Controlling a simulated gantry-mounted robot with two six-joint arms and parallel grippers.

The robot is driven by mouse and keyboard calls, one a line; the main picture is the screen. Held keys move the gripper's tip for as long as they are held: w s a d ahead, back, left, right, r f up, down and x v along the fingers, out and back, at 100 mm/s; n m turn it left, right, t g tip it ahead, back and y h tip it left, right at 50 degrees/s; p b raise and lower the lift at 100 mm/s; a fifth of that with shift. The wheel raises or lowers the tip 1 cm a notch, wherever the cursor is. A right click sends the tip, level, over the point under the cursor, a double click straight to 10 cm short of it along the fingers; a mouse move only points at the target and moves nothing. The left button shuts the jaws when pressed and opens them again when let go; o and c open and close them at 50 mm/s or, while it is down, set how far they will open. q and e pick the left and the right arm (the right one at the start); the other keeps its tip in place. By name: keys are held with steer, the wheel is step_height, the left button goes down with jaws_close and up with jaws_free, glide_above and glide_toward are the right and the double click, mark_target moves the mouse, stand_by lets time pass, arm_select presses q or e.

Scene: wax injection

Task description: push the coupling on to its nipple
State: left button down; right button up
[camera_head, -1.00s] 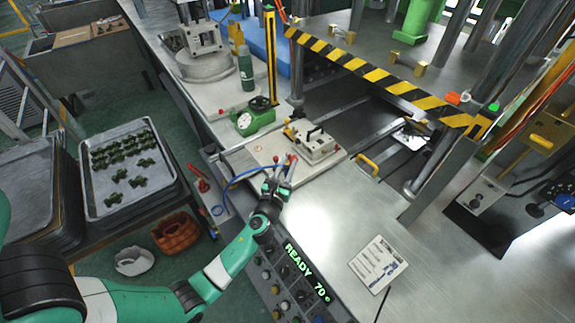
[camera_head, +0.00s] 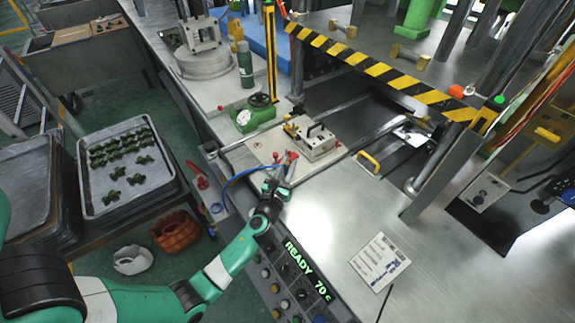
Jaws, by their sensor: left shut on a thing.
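My left gripper (camera_head: 280,180) is in the middle of the head view, at the front edge of the pale base plate. It is shut on the coupling at the end of the blue hose (camera_head: 238,180). The coupling itself is small and mostly hidden by the fingers. Red fittings (camera_head: 291,155) stand just beyond the fingertips, near the grey metal mould block (camera_head: 314,143) with its dark handle. I cannot tell whether the coupling touches a nipple. My right gripper is not in view.
A black-and-yellow striped bar (camera_head: 380,70) crosses above the press bed. A green dial device (camera_head: 252,115) stands behind the plate. A tray (camera_head: 160,195) of green wax pieces is at left. A control panel reading READY (camera_head: 300,262) and a paper sheet (camera_head: 380,262) lie nearer.

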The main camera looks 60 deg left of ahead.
arm_select(q)
steer(key=shift+f+b, duration=0.55)
steer(key=shift+f, duration=0.1)
steer(key=c, duration=0.6)
jaws_free()
steer(key=p+v, duration=0.1)
steer(key=v, duration=1)
steer(key=shift+s+d, duration=0.2)
steer(key=shift+s, duration=0.05)
